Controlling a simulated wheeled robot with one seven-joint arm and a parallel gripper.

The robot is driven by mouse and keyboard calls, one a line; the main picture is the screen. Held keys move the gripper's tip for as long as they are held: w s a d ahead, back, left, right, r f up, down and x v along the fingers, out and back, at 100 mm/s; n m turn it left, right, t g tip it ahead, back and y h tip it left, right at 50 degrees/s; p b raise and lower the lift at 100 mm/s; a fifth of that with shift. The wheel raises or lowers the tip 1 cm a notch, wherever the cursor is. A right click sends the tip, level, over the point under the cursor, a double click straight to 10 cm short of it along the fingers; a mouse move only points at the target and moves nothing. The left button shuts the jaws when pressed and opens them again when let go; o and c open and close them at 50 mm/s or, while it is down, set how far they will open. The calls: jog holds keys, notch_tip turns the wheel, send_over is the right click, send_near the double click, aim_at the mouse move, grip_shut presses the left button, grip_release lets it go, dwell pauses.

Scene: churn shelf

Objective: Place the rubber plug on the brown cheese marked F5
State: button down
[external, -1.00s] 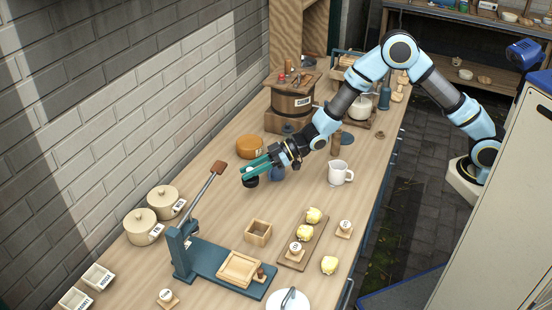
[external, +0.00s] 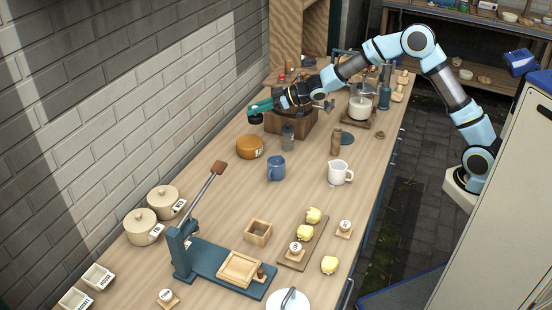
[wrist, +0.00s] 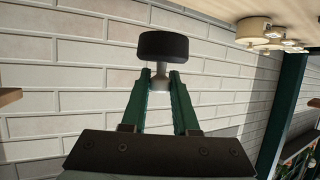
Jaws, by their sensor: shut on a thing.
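The rubber plug is a black disc on a pale grey stem. It shows large at the top of the wrist view (wrist: 163,45) and small in the external view (external: 255,119). My gripper (external: 258,108) is shut on the stem; its green fingers (wrist: 160,80) close on it in the wrist view. The brown cheese (external: 249,147) is an orange-brown round wheel with a white label, too small to read, on the counter near the wall. In the external picture the plug appears above the cheese, apart from it. The cheese is not seen in the wrist view.
The wooden churn stands behind, partly hidden by my arm. A white jug (external: 340,173) is further right. A lever press (external: 215,268) is at the front.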

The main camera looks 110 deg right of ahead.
notch_tip(320, 180, down, 9)
jog(key=shift+f+p, duration=0.15)
jog(key=shift+p, duration=0.45)
jog(key=shift+f, duration=0.15)
jog(key=c, duration=0.7)
grip_release()
